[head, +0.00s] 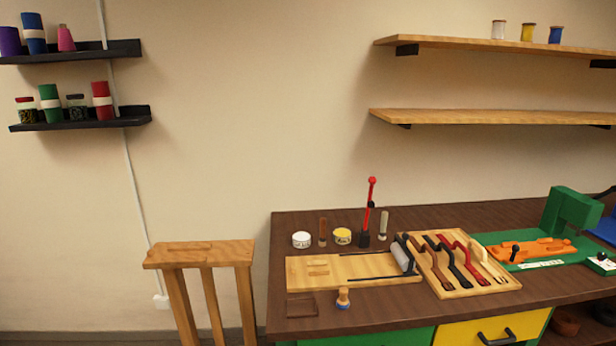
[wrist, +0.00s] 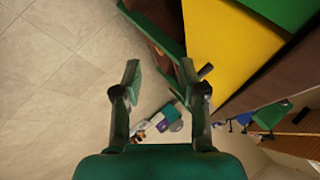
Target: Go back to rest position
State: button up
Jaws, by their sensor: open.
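My gripper (wrist: 160,85) shows in the wrist view with its two fingers spread apart and nothing between them. It is open and empty, beside the workbench's green and yellow drawer fronts. The yellow drawer front (wrist: 225,45) is at the upper right of that view, and tiled floor (wrist: 60,65) is at the left. My gripper does not show in the head view.
The dark workbench (head: 460,214) carries a wooden board (head: 300,275), a rack of several handled tools (head: 455,265) and a green machine (head: 570,212). A wooden stand (head: 200,255) is left of it. Shelves (head: 490,116) hang on the wall.

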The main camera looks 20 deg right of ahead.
jog(key=s+a+f+n+t+y, duration=0.1)
jog(key=s+a+f+n+t, duration=0.2)
jog(key=a, duration=0.4)
jog(key=s+a+f+n, duration=0.4)
jog(key=a, duration=0.3)
jog(key=s+a+n+t+y, duration=0.25)
jog(key=s+a+n, duration=0.35)
jog(key=s+a, duration=0.45)
jog(key=s+a+r+n+t+y, duration=0.2)
jog(key=s+a+r+n, duration=0.3)
jog(key=s+r, duration=0.4)
jog(key=s+a+r+n+t+y, duration=0.1)
jog(key=s+a+r+n+t, duration=0.2)
jog(key=s+a+r+n, duration=0.3)
jog(key=s+r, duration=0.4)
jog(key=s, duration=0.1)
jog(key=shift+s+r+n+y, duration=0.15)
jog(key=shift+s+n+y, duration=0.2)
jog(key=shift+n, duration=0.05)
jog(key=shift+a, duration=0.1)
